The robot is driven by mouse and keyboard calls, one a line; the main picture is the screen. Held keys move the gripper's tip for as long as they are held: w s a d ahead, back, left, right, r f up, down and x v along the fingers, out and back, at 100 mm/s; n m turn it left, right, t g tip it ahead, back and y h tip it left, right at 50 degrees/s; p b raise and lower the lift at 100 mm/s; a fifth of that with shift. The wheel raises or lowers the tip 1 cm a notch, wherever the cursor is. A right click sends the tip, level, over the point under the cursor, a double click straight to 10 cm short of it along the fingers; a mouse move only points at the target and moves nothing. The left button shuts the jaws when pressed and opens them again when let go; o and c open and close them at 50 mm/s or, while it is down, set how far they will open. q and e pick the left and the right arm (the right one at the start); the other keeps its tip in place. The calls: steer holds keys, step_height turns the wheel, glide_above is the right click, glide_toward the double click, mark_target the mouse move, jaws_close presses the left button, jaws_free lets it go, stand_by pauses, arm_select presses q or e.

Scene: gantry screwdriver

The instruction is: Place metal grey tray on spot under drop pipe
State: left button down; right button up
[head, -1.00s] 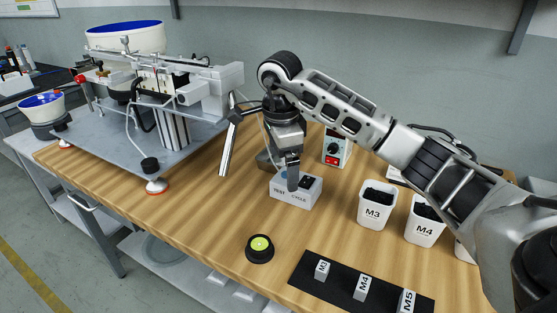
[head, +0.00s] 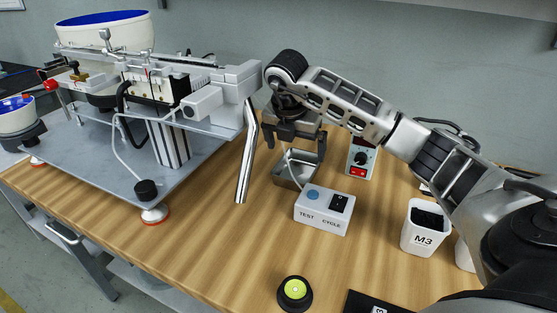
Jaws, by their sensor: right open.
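The metal grey tray (head: 284,182) is a small open box on the wooden table, just behind the test cycle box and right of the drop pipe (head: 246,160). The drop pipe is a slanted silver tube hanging from the gantry machine, its lower end above the table. My right gripper (head: 296,146) is open and points down over the tray, its fingers near the tray's far part. I cannot tell whether the fingers touch the tray. The gripper hides some of the tray's back. My left gripper is out of view.
The test cycle box (head: 322,212) stands right in front of the tray. A device with a red switch (head: 361,158) stands behind right. The M3 bin (head: 425,228) is at right, and a round yellow-green button (head: 295,292) is in front. The table below the pipe is clear.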

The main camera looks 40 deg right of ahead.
mark_target(298, 173)
steer(key=x, duration=0.7)
steer(key=shift+s+f, duration=0.15)
steer(key=shift+f, duration=0.05)
steer(key=c, duration=1)
steer(key=shift+c, duration=0.2)
